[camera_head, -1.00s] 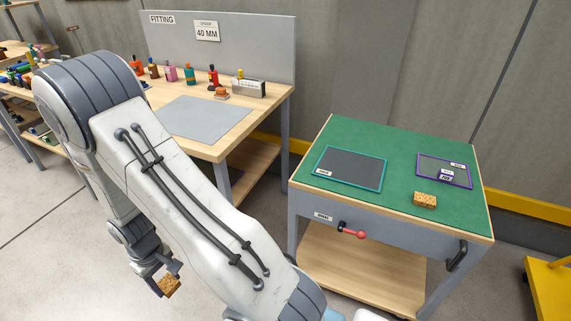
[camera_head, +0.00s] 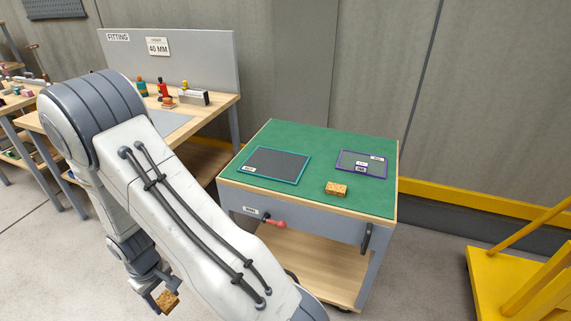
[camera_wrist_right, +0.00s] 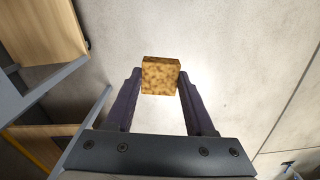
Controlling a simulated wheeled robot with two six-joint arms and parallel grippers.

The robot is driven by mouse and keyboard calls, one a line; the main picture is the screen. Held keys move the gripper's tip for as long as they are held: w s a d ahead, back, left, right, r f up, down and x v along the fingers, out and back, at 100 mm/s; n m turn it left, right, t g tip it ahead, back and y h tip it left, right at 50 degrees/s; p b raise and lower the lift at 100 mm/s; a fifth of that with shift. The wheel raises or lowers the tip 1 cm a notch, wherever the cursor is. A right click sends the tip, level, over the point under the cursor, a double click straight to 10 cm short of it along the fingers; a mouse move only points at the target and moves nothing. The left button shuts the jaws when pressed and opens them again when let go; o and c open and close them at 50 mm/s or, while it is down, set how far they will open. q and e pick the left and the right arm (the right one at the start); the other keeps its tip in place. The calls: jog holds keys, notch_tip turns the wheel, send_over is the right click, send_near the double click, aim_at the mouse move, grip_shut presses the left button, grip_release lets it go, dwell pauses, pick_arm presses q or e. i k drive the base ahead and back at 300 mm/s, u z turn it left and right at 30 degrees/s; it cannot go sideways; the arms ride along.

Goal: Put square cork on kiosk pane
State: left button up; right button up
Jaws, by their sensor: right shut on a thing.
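My right gripper (camera_head: 160,297) hangs low at the lower left of the head view, over the floor. It is shut on a square-faced speckled cork block (camera_head: 169,302); in the right wrist view the cork (camera_wrist_right: 160,76) sits between the fingertips (camera_wrist_right: 160,85). On the green-topped cart lie two framed dark panes: a larger teal-framed pane (camera_head: 276,164) at left and a smaller purple-framed pane (camera_head: 350,165) at right. Their labels are too small to read, so I cannot tell which is the kiosk pane. My left gripper is not in view.
Another cork block (camera_head: 336,188) lies on the green cart top (camera_head: 315,143) in front of the purple-framed pane. The cart has a red-knobbed lever (camera_head: 279,223) and a dark handle (camera_head: 367,236). A fitting bench (camera_head: 207,129) stands left; a yellow frame (camera_head: 520,280) stands right.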

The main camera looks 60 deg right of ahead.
aim_at(262, 159)
jog(key=z, duration=1.05)
jog(key=i, duration=0.1)
